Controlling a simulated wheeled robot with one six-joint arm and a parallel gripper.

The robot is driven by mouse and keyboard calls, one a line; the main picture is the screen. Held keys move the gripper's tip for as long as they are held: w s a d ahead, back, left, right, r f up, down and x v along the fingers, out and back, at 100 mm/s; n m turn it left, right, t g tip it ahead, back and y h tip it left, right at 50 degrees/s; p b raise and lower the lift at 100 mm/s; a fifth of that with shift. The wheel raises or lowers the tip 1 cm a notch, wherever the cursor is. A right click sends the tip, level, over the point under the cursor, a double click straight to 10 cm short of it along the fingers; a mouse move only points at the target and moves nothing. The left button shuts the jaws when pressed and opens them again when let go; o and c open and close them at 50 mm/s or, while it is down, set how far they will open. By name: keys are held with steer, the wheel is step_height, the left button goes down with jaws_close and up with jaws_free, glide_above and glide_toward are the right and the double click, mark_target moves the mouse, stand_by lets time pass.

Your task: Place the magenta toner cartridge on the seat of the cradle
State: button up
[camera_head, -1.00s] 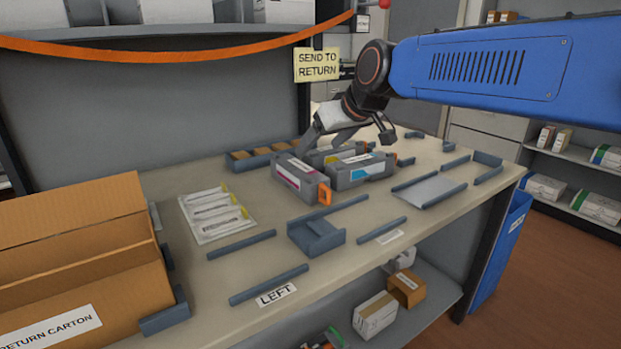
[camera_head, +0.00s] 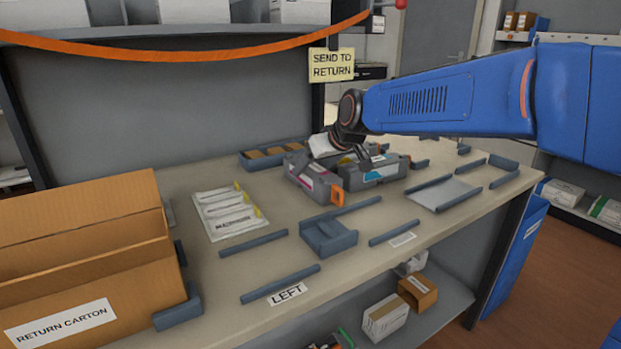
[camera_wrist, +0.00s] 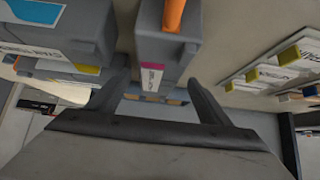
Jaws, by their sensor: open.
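The magenta toner cartridge (camera_head: 308,180) is a grey box with a magenta-edged label and an orange end tab. It lies on the bench beside a cyan-labelled cartridge (camera_head: 382,174). My gripper (camera_head: 345,160) is over the cartridges, open and empty. In the wrist view my gripper (camera_wrist: 160,80) has its fingers apart, with the magenta cartridge (camera_wrist: 160,60) showing between them; I cannot tell whether they touch it. A blue-grey stepped cradle piece (camera_head: 328,237) stands empty at the front middle of the bench. A flat plate (camera_head: 443,194) between rails lies to its right.
The return carton (camera_head: 85,255) stands open at the left. White packets (camera_head: 228,212) lie between it and the cartridges. A blue-grey tray (camera_head: 262,157) is behind. Low rails (camera_head: 280,283) line the front, near a LEFT label (camera_head: 288,294).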

mark_target(311, 168)
steer(key=x, duration=0.4)
steer(key=shift+w, duration=0.15)
steer(key=c, duration=1.3)
steer(key=shift+r, duration=0.1)
steer(key=c, duration=0.5)
steer(key=shift+r, duration=0.1)
